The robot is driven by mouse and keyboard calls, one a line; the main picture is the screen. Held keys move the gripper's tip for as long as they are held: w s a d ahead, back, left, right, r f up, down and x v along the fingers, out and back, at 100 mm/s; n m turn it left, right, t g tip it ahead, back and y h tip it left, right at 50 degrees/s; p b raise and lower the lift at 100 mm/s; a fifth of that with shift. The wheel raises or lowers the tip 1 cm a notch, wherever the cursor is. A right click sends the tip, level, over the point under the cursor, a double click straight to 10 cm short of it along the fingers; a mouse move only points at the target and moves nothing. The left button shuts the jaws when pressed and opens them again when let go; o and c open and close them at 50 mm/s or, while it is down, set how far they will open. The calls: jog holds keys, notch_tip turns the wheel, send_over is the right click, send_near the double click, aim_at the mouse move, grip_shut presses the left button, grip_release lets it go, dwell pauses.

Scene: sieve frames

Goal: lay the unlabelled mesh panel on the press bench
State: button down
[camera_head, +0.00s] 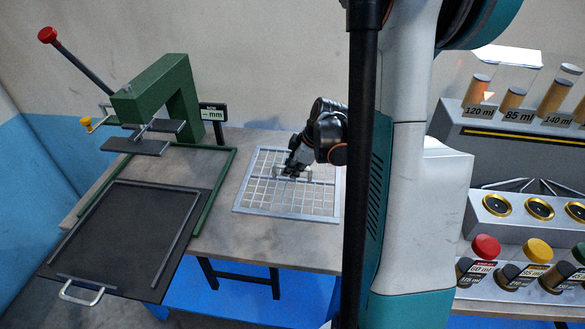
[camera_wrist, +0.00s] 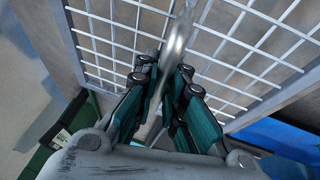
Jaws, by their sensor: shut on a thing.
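The mesh panel (camera_head: 252,211) is a pale metal grid in a flat rectangular frame. It shows over the bench top (camera_head: 230,245), right of the green press. I cannot tell whether it touches the bench or hangs just above it. My gripper (camera_head: 291,174) is at the panel's middle, shut on its metal handle. In the wrist view my gripper (camera_wrist: 167,78) has the bar-like handle (camera_wrist: 180,35) between its fingers, with the mesh panel (camera_wrist: 122,32) beyond. No label shows on the panel. My arm hides part of its right side.
A green press (camera_head: 165,85) with a red-knobbed lever stands at the back left, beside a "mm" display (camera_head: 213,112). A dark tray (camera_head: 125,230) with a handle juts past the bench's front left. A rack of labelled containers (camera_head: 515,130) stands at the right.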

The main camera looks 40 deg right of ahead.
aim_at(292, 181)
jog(key=shift+f+b, duration=2.6)
jog(key=shift+f, duration=0.2)
jog(key=c, duration=1.6)
grip_release()
jog(key=shift+r, duration=0.1)
jog(key=v, duration=1.1)
jog(key=shift+s+r, duration=0.15)
jog(key=shift+r, duration=0.2)
